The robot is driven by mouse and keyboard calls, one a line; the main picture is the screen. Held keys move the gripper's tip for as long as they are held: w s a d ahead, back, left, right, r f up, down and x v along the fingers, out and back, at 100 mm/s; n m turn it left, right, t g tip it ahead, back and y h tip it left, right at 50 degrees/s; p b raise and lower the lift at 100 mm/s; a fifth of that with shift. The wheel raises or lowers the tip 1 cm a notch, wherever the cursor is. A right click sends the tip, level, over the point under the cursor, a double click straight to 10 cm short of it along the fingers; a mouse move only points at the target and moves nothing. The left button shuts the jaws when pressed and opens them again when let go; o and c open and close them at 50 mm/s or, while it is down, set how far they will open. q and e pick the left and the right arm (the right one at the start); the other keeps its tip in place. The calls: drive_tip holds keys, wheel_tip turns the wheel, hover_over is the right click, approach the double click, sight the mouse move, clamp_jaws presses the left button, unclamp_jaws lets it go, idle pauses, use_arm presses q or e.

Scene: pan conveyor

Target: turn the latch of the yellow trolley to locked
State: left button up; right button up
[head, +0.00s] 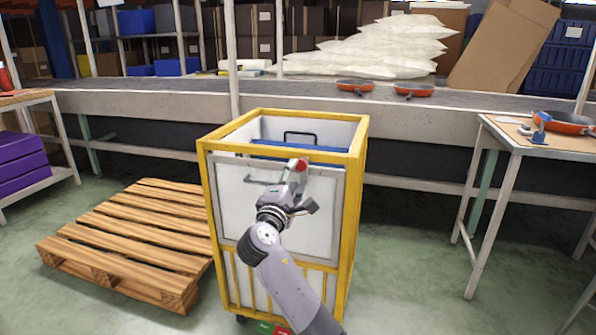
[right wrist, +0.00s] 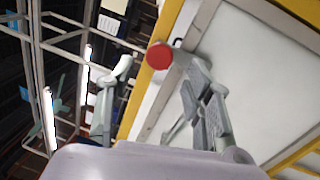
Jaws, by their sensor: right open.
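The yellow trolley (head: 355,215) stands upright in front of the conveyor, with pale panels and a blue item inside. Its latch shows as a red knob (head: 301,165) near the top of the front panel; the rest is partly hidden by my gripper. In the right wrist view the red knob (right wrist: 160,55) lies ahead, between the lines of the two fingers, beside the yellow frame. My right gripper (head: 288,190) is open and empty, close to the latch. I cannot tell whether it touches. My left gripper is not in view.
A wooden pallet (head: 140,235) lies on the floor left of the trolley. The conveyor (head: 180,108) runs behind, bearing orange pans (head: 355,87) and white sacks (head: 370,48). A table (head: 500,137) stands right, with clear floor between.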

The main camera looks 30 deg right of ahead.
drive_tip(key=v, duration=0.7)
drive_tip(key=shift+s+a, duration=0.25)
